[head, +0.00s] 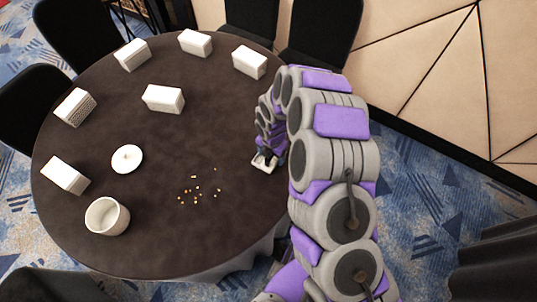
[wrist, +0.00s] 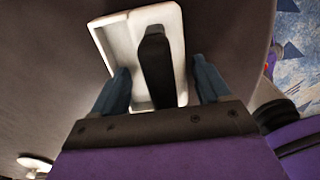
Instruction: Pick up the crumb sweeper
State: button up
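The crumb sweeper (wrist: 112,45) is a white, shallow tray-like piece with a black handle (wrist: 156,65). In the head view the sweeper (head: 262,163) lies near the right edge of the round dark table (head: 150,215). My gripper (wrist: 162,82) is open right above it, with one blue-grey finger on each side of the black handle. Gaps show between the fingers and the handle. In the head view my gripper (head: 271,154) partly hides the sweeper.
Crumbs (head: 200,190) lie scattered left of the sweeper. A white bowl (head: 107,216), a small white lidded dish (head: 126,159) and several white blocks, one nearby (head: 163,98), stand farther left and back. Black chairs (head: 322,35) ring the table. A panelled wall (head: 430,60) is at right.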

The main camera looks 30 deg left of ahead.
jog(key=shift+d, duration=0.2)
jog(key=shift+c, duration=1.4)
jog(key=shift+s+a, duration=0.1)
jog(key=shift+a, duration=0.35)
jog(key=c, duration=0.6)
jog(key=shift+c, duration=1.2)
jog(key=shift+d, duration=0.15)
jog(key=shift+d+r, duration=0.1)
